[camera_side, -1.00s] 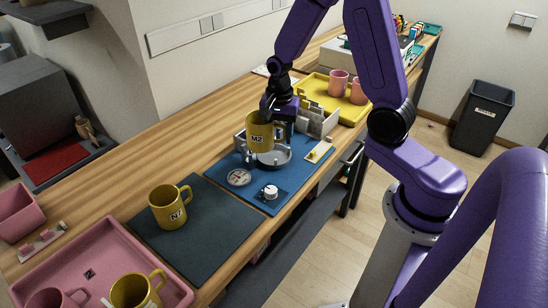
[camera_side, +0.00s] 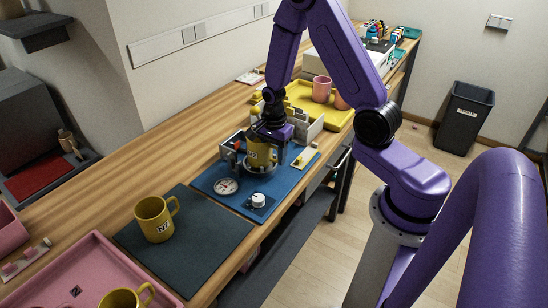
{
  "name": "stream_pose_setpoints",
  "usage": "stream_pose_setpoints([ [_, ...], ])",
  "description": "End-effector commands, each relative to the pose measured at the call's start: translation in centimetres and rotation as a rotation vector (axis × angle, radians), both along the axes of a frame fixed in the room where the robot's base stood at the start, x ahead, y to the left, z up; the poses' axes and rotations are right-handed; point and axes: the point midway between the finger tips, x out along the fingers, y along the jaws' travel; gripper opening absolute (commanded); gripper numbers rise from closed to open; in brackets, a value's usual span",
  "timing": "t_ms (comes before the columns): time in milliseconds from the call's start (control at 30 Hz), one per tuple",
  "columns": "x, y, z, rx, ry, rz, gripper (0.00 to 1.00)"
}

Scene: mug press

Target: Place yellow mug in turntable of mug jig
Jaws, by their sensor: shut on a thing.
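A yellow mug with a letter label (camera_side: 259,155) is in my gripper (camera_side: 268,139), which is shut on it. The mug is upright and low over the mug jig (camera_side: 232,158), within the ring of its turntable (camera_side: 258,172). I cannot tell whether its base touches the turntable. The jig stands on a blue mat (camera_side: 212,186) with a round dial (camera_side: 226,186) and a white knob (camera_side: 258,200) in front. Another yellow mug, labelled N7 (camera_side: 154,220), stands on the dark grey mat to the left.
The dark mat (camera_side: 205,242) has free room right of the N7 mug. A pink tray (camera_side: 75,270) at front left holds a yellow mug (camera_side: 122,299). A yellow tray (camera_side: 336,116) with pink mugs (camera_side: 321,89) lies behind the jig. Grey upright plates (camera_side: 303,131) stand close behind my gripper.

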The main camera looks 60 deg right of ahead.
Motion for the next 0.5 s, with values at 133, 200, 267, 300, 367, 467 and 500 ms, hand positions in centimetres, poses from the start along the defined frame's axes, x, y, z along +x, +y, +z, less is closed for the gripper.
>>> stream_pose_setpoints([
  [133,0.02,0.0,-1.25,0.0,0.0,0.0,0.0],
  [200,0.03,0.02,-1.45,0.0,-0.001,0.001,0.0],
  [267,0.05,0.02,-1.47,0.0,-0.002,0.001,0.0],
  [300,0.06,0.02,-1.45,0.0,-0.002,0.001,0.0],
  [367,0.06,0.02,-1.44,0.0,-0.002,0.001,0.0],
  [467,0.05,0.02,-1.47,0.0,-0.002,0.001,0.0],
  [500,0.04,0.02,-1.56,0.0,-0.002,0.001,0.0],
])
